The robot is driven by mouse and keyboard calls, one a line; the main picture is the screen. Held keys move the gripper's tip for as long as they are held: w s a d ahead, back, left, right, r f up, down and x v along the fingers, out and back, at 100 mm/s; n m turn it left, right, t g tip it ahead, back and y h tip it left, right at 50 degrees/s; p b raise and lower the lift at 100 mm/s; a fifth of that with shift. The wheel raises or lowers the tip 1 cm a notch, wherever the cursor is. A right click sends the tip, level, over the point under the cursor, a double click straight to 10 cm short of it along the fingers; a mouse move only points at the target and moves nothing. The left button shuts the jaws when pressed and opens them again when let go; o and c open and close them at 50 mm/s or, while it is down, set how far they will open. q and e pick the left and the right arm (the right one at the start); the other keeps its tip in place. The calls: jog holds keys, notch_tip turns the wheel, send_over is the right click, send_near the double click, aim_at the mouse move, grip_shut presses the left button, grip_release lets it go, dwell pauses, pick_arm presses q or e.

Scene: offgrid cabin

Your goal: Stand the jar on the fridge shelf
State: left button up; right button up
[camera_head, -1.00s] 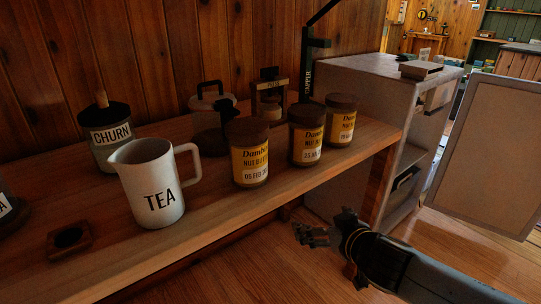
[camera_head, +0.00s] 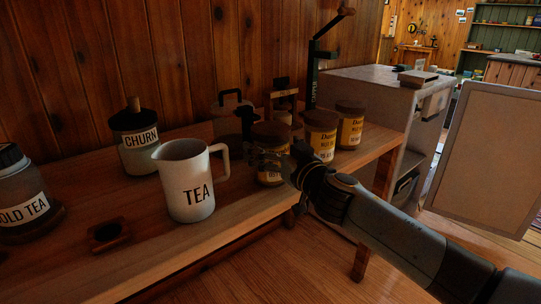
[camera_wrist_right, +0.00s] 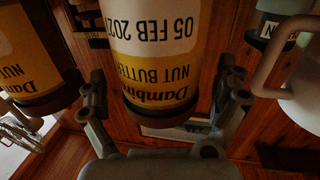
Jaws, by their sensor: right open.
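Three nut butter jars with brown lids and yellow labels stand in a row on the wooden counter. The nearest jar (camera_head: 270,177) is partly hidden by my right gripper (camera_head: 274,160). In the right wrist view this jar (camera_wrist_right: 152,50) appears upside down, dated 05 FEB, between the two spread fingers of my right gripper (camera_wrist_right: 163,82). The gripper is open, and contact cannot be told. The middle jar (camera_head: 321,133) and far jar (camera_head: 350,126) stand just beyond. The grey fridge (camera_head: 365,87) has its door (camera_head: 482,155) open; its shelves are partly hidden. My left gripper is not in view.
A white TEA jug (camera_head: 187,190) stands close left of the nearest jar. Behind are a CHURN jar (camera_head: 136,143), a lidded glass jar (camera_head: 229,122) and a green-posted press (camera_head: 312,80). A COLD TEA jar (camera_head: 22,195) is far left. Floor is clear before the counter.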

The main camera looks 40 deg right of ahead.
jog(key=shift+w+d, duration=0.1)
jog(key=shift+w, duration=0.95)
jog(key=shift+c, duration=0.3)
jog(key=c, duration=1.5)
